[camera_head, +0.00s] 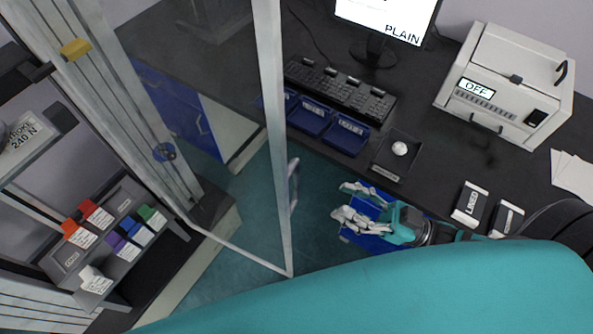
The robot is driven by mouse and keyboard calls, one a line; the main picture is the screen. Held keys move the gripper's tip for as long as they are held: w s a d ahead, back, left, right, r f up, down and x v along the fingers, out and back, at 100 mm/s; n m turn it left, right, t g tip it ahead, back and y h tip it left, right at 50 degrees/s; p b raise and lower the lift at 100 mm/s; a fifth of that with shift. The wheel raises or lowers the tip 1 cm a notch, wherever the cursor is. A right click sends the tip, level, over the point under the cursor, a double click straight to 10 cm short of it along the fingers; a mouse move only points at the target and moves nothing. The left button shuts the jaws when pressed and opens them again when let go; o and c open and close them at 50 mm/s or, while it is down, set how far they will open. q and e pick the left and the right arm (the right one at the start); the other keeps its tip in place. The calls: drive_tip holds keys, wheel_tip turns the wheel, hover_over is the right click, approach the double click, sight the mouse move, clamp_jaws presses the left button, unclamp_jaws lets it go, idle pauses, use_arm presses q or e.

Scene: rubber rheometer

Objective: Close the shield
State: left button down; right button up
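The shield is a tall clear panel with a pale frame (275,120). It stands swung out from the machine (150,110) on the left, its free edge towards the middle of the view. A pale handle (294,184) sits on that free edge. My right gripper (341,201) is to the right of the handle, apart from it, with its fingers pointing left. Its fingers are spread, with no object visible between the tips. A blue surface shows behind and below the fingers; I cannot tell what it belongs to. My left gripper is not in view.
A dark desk (430,135) runs along the right with blue bins (349,135), a small tray (383,165), a white device reading OFF (510,80) and a monitor (385,20). Teal floor shows between machine and desk.

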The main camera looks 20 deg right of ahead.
sight(297, 195)
drive_tip(key=p+x, duration=0.3)
drive_tip(key=x, duration=0.8)
drive_tip(key=shift+f, duration=0.1)
clamp_jaws()
